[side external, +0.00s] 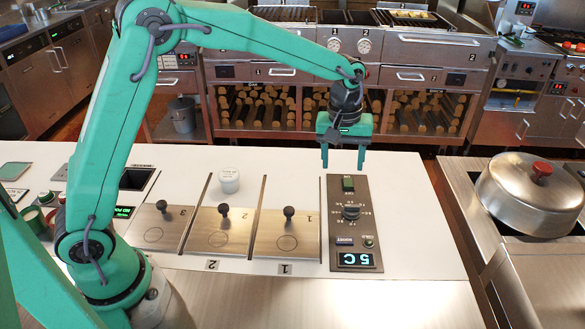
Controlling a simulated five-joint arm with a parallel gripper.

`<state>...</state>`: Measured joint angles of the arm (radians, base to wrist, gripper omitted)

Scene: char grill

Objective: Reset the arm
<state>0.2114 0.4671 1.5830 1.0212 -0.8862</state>
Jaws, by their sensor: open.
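My gripper (343,158) is at the end of my green arm, pointing down. Its two green fingers are apart with nothing between them. It hangs above the far end of a dark control panel (352,256) on the white counter. The panel carries a green switch, a round dial, small buttons and a display reading "5 C". The fingertips appear close to the green switch (348,184), but I cannot tell the exact height.
Several metal plates with black knobs (288,212) lie left of the panel. A large domed lid (530,194) with a red knob is at the right. The white counter (402,210) right of the panel is clear. Grill cabinets (430,52) stand behind.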

